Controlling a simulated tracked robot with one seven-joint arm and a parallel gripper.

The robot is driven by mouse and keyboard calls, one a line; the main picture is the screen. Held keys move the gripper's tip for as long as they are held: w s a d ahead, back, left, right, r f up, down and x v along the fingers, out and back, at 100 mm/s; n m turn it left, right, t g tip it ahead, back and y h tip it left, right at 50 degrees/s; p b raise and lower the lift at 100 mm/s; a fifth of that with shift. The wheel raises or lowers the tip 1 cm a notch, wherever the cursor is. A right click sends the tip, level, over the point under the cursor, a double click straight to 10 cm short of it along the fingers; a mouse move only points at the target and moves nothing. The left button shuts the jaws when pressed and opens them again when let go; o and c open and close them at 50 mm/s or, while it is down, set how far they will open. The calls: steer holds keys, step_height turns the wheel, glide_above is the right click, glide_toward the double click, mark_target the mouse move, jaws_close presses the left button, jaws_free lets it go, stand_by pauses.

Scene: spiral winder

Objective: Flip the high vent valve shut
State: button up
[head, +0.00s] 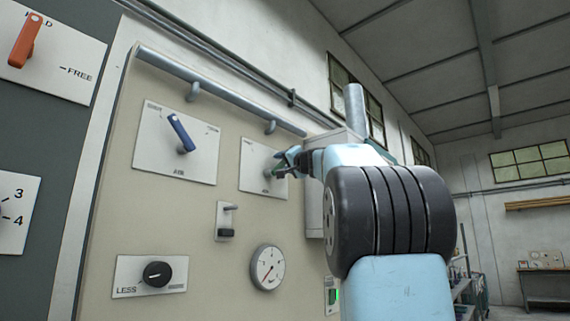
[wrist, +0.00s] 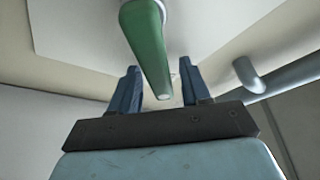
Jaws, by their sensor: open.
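A green lever handle (wrist: 148,50) shows in the wrist view, reaching down from its pivot at the top to between my fingers. It belongs to the upper right plate (head: 255,182) on the beige panel, whose label I cannot read; that this is the vent valve is not certain. My gripper (head: 288,160) is in front of this plate in the head view and hides most of the lever. In the wrist view my gripper (wrist: 158,68) is open, with one blue finger on each side of the handle. I see gaps on both sides; no grip shows.
A blue lever (head: 181,133) on a plate marked AIR is to the left. Below are a small latch (head: 226,222), a gauge (head: 267,267) and a black knob (head: 156,274). A grey pipe (head: 225,93) runs along the panel's top. A red lever (head: 25,41) is far left.

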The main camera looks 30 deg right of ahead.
steer(key=shift+c, duration=0.5)
jaws_close()
